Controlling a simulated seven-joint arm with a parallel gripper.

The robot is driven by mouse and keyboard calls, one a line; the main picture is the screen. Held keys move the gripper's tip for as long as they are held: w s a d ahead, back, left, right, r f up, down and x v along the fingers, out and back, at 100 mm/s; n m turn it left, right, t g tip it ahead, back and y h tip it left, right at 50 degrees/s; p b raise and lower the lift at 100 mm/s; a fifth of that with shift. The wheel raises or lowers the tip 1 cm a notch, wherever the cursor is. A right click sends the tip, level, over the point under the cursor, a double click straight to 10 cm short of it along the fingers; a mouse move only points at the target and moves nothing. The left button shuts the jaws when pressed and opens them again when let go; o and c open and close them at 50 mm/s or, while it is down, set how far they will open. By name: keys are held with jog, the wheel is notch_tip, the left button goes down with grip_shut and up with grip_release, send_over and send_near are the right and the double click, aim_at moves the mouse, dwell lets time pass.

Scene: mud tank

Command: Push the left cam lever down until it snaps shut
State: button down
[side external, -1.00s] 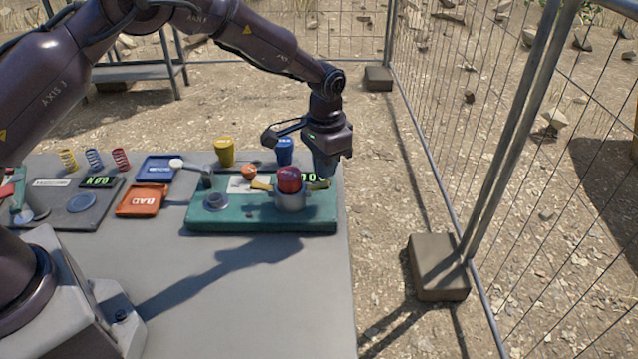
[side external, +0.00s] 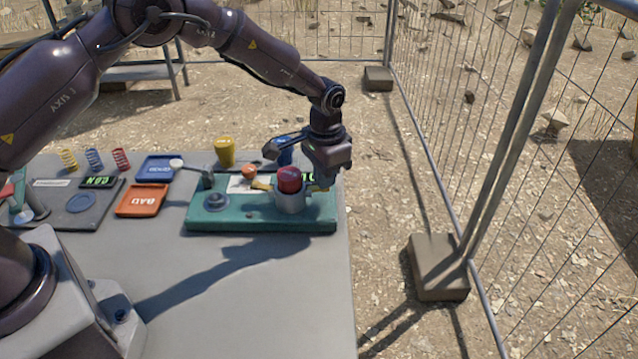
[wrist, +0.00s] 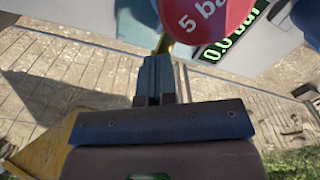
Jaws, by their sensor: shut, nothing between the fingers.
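A red cylinder (side external: 289,180) stands upright in a grey metal cup (side external: 291,203) on a green base (side external: 260,221). A yellow lever (side external: 261,185) sticks out on the cup's left, and another yellow lever (side external: 319,188) on its right. My gripper (side external: 325,180) is shut and empty, low over the right-hand lever in the side view. In the wrist view, its closed fingertips (wrist: 158,62) are beside the red cylinder (wrist: 195,18), marked "5 ba", and at a sliver of yellow lever (wrist: 166,44). Whether they touch the lever I cannot tell; the fingers partly hide it.
A green-lit display (wrist: 222,46) reads 0.0 bar behind the cylinder. The front table is clear.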

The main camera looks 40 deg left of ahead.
jog(key=shift+f, duration=0.7)
jog(key=shift+r, duration=0.1)
dwell(0.5)
jog(key=shift+r, duration=4)
jog(key=shift+s+f, duration=0.25)
jog(key=shift+f, duration=0.05)
jog(key=s+a+r+n+t, duration=0.1)
jog(key=s+a+r+t, duration=0.1)
jog(key=s+r, duration=0.5)
jog(key=s+a+r+n+t, duration=0.1)
jog(key=s+a+r, duration=0.1)
jog(key=s+r, duration=0.5)
jog(key=s+a+r+n+t, duration=0.1)
jog(key=s+r, duration=0.6)
jog(key=s, duration=0.9)
jog(key=shift+s+a+t, duration=0.35)
jog(key=shift+a+t, duration=0.25)
jog(key=shift+t, duration=0.2)
